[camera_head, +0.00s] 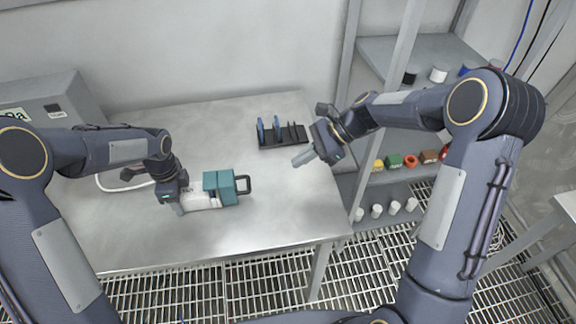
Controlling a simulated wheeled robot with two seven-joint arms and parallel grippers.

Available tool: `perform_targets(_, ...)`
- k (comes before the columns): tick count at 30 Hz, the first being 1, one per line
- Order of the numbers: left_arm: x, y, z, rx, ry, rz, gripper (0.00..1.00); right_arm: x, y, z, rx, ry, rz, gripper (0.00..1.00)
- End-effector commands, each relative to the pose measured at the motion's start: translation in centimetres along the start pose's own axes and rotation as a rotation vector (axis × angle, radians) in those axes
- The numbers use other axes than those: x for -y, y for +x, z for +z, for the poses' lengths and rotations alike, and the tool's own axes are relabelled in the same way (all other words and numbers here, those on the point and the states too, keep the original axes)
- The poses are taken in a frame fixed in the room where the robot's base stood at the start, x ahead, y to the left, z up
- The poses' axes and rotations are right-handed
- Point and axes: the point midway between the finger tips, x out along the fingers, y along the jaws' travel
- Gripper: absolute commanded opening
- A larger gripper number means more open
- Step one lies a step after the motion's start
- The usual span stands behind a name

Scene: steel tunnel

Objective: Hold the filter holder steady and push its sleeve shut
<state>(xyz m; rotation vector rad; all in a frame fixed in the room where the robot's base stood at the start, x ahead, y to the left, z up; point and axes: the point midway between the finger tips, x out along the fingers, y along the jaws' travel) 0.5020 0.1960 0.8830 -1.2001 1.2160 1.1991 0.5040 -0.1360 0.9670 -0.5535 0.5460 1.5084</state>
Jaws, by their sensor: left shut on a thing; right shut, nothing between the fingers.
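The filter holder (203,200) lies on the steel table, with a whitish body on the left. Its teal sleeve (226,186) is on the right part, with a dark loop handle (244,184) at the right end. A dark and pale strip shows in a gap between the teal parts. My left gripper (178,207) is shut on the left end of the filter holder, and its fingers partly hide that end. My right gripper (298,161) is shut and empty, above the table to the right of the handle and apart from it.
A black rack (282,136) with blue discs stands at the back of the table (150,240). A grey box (50,100) and a white cable are at the left. Shelves (420,50) with spools and small coloured items stand beyond the table's right edge. The front table area is clear.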

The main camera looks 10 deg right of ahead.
Motion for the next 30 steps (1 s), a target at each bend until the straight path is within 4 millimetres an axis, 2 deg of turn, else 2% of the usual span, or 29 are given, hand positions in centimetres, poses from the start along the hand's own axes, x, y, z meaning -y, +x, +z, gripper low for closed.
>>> perform_targets(10,0.0,0.0,0.1,0.001,-0.002,0.000,0.25,0.0,-0.6,0.0,-0.001,0.000,0.000,0.00)
perform_targets(11,0.0,0.0,0.1,0.001,-0.002,-0.001,0.55,0.0,-0.6,0.0,-0.001,0.000,0.000,0.00)
perform_targets(16,0.0,0.0,0.1,0.001,-0.002,0.000,0.78,0.0,-0.6,0.0,-0.001,0.000,0.000,0.00)
perform_targets(25,0.0,-0.2,0.1,0.001,-0.001,-0.001,0.78,0.0,-0.5,0.0,-0.001,0.000,0.000,0.00)
perform_targets(30,0.1,-2.0,0.0,0.000,-0.001,-0.004,0.78,0.0,-0.5,0.0,-0.001,0.000,0.000,0.00)
